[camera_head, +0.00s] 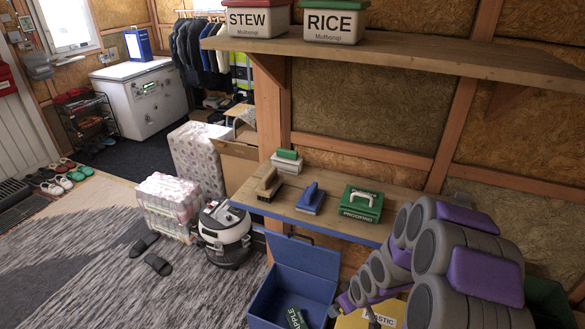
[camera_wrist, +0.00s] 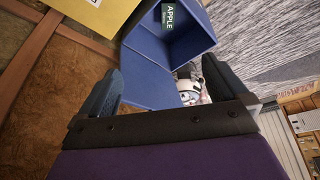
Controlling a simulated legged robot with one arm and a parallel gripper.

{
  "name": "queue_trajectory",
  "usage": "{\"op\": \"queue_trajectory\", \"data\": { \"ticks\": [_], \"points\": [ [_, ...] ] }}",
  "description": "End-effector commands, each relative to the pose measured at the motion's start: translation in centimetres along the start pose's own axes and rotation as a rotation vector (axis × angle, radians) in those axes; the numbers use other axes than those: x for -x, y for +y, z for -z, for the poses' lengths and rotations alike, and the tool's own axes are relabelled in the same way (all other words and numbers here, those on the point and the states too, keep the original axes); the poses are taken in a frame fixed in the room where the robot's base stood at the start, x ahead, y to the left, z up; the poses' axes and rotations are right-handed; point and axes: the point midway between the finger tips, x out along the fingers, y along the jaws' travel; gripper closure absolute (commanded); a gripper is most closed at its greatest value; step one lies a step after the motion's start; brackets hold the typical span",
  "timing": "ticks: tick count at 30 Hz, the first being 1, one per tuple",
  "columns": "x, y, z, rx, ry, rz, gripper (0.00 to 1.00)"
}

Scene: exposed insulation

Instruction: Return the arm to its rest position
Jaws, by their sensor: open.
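My arm (camera_head: 440,260), grey with purple parts, is bent at the lower right of the head view, in front of the shelf. My gripper (camera_wrist: 162,70) is open in the wrist view, its two dark fingers wide apart with nothing between them. Beyond the fingers lies the open blue box (camera_wrist: 150,75), apart from them, with a green APPLE item (camera_wrist: 172,18) in it. In the head view the gripper cannot be made out clearly.
The blue box (camera_head: 300,268) and a yellow bin (camera_head: 350,318) stand below the low shelf (camera_head: 330,208). The shelf holds brushes and a green PROOFING box (camera_head: 361,204). A white-and-black vacuum (camera_head: 224,232) stands left of the blue box. The carpet at left is mostly clear.

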Motion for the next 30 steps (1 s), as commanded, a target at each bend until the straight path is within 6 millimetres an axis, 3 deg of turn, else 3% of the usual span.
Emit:
{"op": "queue_trajectory", "data": {
  "ticks": [15,30],
  "points": [
    [11.3,-1.4,-1.6,-0.119,-0.175,-0.055,0.0],
    [21.7,-5.5,-5.6,-0.28,-0.324,-0.076,0.0]
  ]
}}
